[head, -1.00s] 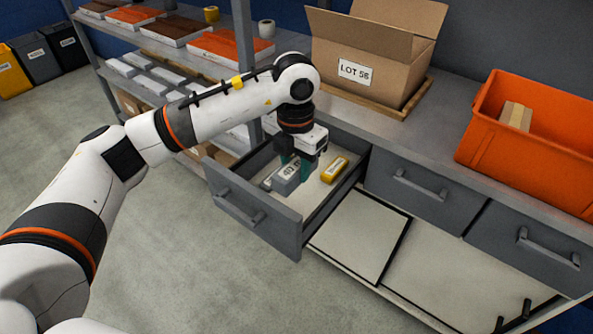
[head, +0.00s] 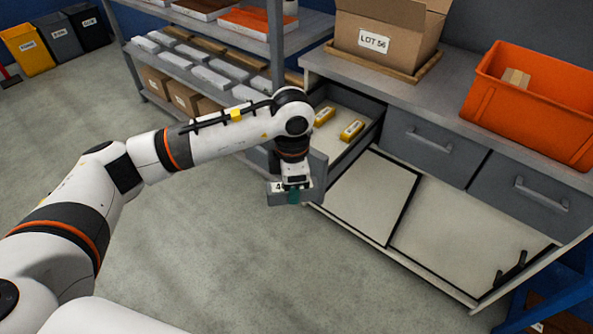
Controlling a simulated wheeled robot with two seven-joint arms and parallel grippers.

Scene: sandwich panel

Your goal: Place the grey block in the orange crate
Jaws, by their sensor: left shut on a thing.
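My left gripper (head: 293,196) points down with its teal fingers shut on the grey block (head: 275,197). The block has a white label, partly hidden by the gripper. The gripper and block show in front of the open drawer (head: 366,141); their height is hard to tell. The orange crate (head: 525,117) stands on the worktop at the right, well away from the block. A small tan block (head: 516,78) is inside it. My right gripper is out of view.
Two yellow blocks (head: 324,117) (head: 352,130) lie in the drawer. A cardboard box (head: 386,35) labelled LOT 56 stands on the worktop left of the crate. A shelf rack (head: 277,50) rises behind my arm. Open floor lies in front.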

